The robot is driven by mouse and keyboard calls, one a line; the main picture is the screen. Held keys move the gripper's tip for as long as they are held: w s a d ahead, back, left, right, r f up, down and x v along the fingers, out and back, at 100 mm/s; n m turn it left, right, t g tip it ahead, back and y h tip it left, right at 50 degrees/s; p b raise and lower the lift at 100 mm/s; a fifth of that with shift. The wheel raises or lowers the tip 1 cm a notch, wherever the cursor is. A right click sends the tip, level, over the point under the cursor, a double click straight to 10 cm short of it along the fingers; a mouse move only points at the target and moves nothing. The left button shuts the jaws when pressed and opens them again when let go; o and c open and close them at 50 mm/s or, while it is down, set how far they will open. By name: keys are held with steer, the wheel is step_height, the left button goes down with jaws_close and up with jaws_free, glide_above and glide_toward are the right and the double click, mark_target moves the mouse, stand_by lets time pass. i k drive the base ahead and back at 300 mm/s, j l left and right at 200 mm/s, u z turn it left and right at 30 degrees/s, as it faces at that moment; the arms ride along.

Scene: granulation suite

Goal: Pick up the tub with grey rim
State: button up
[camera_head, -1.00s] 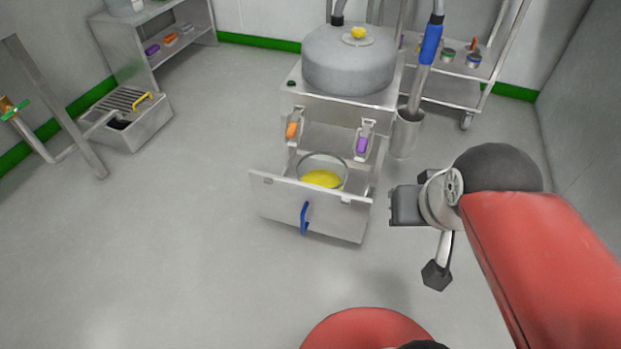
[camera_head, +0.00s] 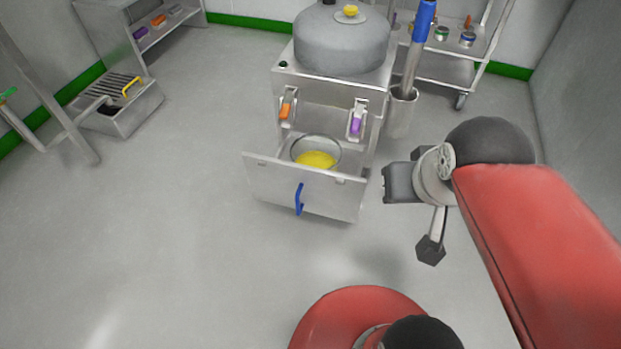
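A round tub with a grey rim (camera_head: 336,145) and yellow contents sits in the open drawer (camera_head: 268,177) low on the grey machine. The drawer front hides the tub's lower part. My gripper (camera_head: 392,183) is to the right of the drawer, in the air and apart from the tub. Its dark end points left in the picture. The fingers cannot be made out, so I cannot tell whether they are open.
The machine (camera_head: 340,42) has a domed grey top; orange and purple items hang on its front. A blue handle (camera_head: 299,199) juts from the drawer front. A trolley (camera_head: 445,70) with small tins stands behind right.

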mark_target(320, 150)
steer(key=i+l, duration=0.7)
steer(key=i+l+u, duration=0.15)
steer(key=u, duration=0.25)
steer(key=i+l+u, duration=0.1)
steer(key=l+u, duration=0.15)
steer(key=u, duration=0.15)
steer(key=l+u, duration=0.25)
steer(key=u, duration=0.15)
